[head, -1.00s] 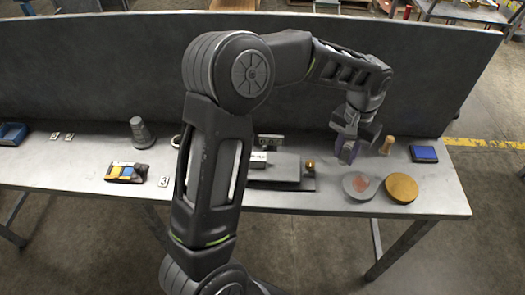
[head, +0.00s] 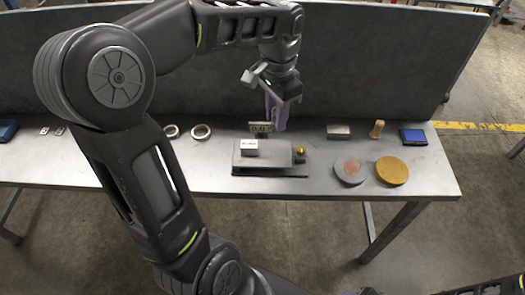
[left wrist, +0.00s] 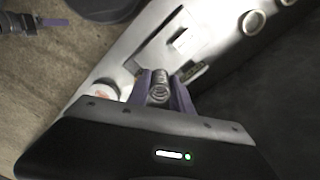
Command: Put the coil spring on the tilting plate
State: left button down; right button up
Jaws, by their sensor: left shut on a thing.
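The coil spring (left wrist: 160,88) is between the purple fingers of my left gripper (left wrist: 165,90) in the left wrist view. In the head view the left gripper (head: 276,115) points down above the back right of the tilting plate (head: 275,152), and its fingers hide the spring. The tilting plate is a flat grey plate on a dark base; it also shows in the left wrist view (left wrist: 183,45). A small white labelled block (head: 249,147) sits on its left part. A purple-fingered gripper, my right one (left wrist: 52,22), shows small in the left wrist view; its opening is unclear.
Right are a grey disc (head: 350,172), a yellow disc (head: 392,171), a metal block (head: 338,131), a wooden peg (head: 377,129) and a blue pad (head: 413,137). Rings (head: 201,132) lie left.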

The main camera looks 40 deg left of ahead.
pick_arm(q)
jog(key=shift+f, duration=0.15)
send_over(275, 153)
notch_tip(275, 153, down, 6)
dwell(0.3)
jog(key=shift+f, duration=0.1)
jog(key=shift+f+p, duration=0.3)
jog(key=shift+f, duration=1.5)
jog(key=shift+f, duration=0.15)
jog(key=c, duration=1.1)
grip_release()
jog(key=shift+c, duration=0.2)
